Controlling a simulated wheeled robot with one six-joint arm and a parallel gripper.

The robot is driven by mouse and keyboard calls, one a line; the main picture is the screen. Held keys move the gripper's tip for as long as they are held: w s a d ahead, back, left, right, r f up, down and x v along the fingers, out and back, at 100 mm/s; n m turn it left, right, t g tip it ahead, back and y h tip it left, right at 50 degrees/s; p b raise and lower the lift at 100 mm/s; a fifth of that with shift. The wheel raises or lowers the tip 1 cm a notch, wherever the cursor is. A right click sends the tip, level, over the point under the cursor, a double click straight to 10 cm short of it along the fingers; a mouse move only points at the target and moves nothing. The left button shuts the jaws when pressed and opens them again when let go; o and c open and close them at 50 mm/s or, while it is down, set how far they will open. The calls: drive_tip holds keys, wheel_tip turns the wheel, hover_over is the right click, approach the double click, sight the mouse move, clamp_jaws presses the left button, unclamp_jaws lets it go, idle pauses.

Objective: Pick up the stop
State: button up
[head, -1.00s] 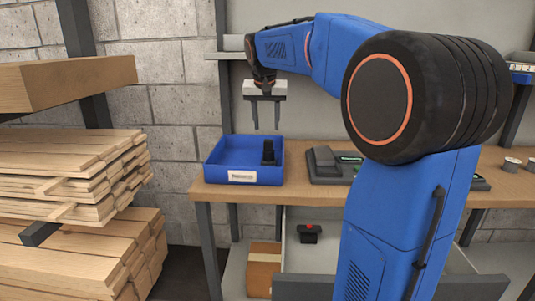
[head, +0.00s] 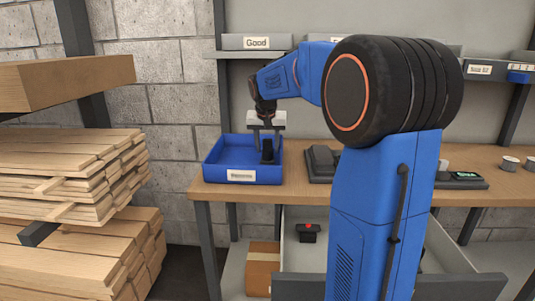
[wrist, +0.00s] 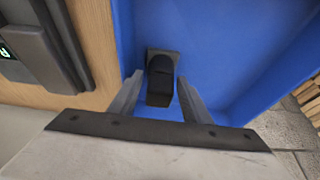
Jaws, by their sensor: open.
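The stop, which I take to be the small black upright piece (head: 267,152), stands in the blue bin (head: 218,173), towards its right side. In the wrist view the stop (wrist: 161,80) shows a dark rounded top and a grey base on the blue floor. My gripper (head: 266,141) is open and points down over the stop. In the wrist view its fingertips (wrist: 160,82) lie to either side of the stop, with gaps visible. How far down the fingers reach along it is hard to tell.
The blue bin's walls surround the stop closely on the right. A grey device (head: 322,163) stands on the wooden bench (head: 310,191) just right of the bin. Stacked planks (head: 60,180) stand at left.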

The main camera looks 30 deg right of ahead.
drive_tip(key=shift+x, duration=0.9)
drive_tip(key=c, duration=1)
drive_tip(key=shift+o, duration=0.2)
drive_tip(key=shift+r, duration=0.1)
wheel_tip(320, 180, up, 9)
drive_tip(key=shift+r, duration=0.45)
drive_tip(key=shift+s, duration=0.1)
